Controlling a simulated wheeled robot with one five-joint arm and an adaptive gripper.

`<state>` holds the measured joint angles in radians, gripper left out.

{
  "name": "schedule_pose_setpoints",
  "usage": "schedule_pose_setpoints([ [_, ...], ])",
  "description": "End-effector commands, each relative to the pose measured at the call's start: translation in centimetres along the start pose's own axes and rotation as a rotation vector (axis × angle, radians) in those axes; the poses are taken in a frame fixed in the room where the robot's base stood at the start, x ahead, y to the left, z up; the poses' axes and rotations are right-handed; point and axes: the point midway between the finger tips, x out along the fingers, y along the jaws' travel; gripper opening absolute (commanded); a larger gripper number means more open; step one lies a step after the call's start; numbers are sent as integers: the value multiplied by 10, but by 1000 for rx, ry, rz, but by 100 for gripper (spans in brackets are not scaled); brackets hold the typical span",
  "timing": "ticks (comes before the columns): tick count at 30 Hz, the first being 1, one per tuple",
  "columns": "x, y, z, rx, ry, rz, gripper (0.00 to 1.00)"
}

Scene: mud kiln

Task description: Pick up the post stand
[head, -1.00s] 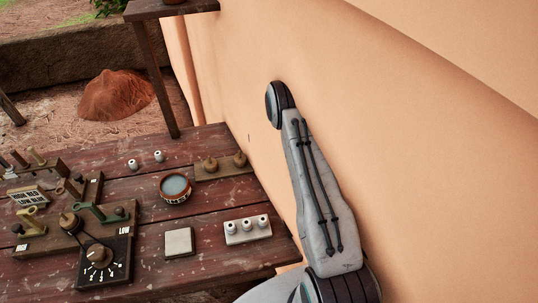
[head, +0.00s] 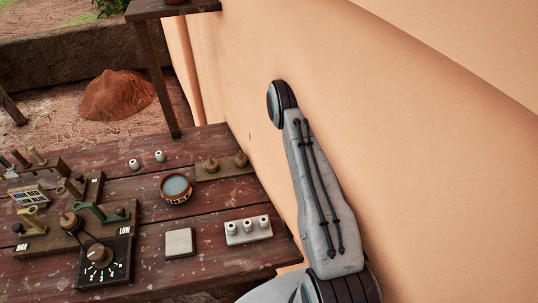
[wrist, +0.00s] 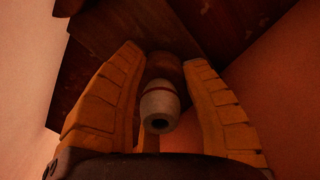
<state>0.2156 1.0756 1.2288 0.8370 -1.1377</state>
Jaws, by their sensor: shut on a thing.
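My gripper (wrist: 160,105) shows in the wrist view, with a yellow ribbed finger on each side. It is shut on the post stand (wrist: 158,108), which shows as a pale, rounded post with a reddish band and a dark hole in its near end. A brown rounded part sits behind the pale post, between the fingertips. The contact with the fingers is partly hidden. In the head view my gripper and the held thing are out of sight; only my arm shows, close to the wall.
A plaster wall (head: 420,150) stands at right. Dark planks (wrist: 190,20) show in the wrist view.

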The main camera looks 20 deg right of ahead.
Motion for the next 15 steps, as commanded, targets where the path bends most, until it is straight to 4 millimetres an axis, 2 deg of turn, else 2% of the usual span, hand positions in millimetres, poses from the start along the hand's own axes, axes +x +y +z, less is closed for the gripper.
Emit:
schedule_pose_setpoints([
  [10,-35,0,0,0,1,3,14],
  [15,-46,-6,21,3,1,1,14],
])
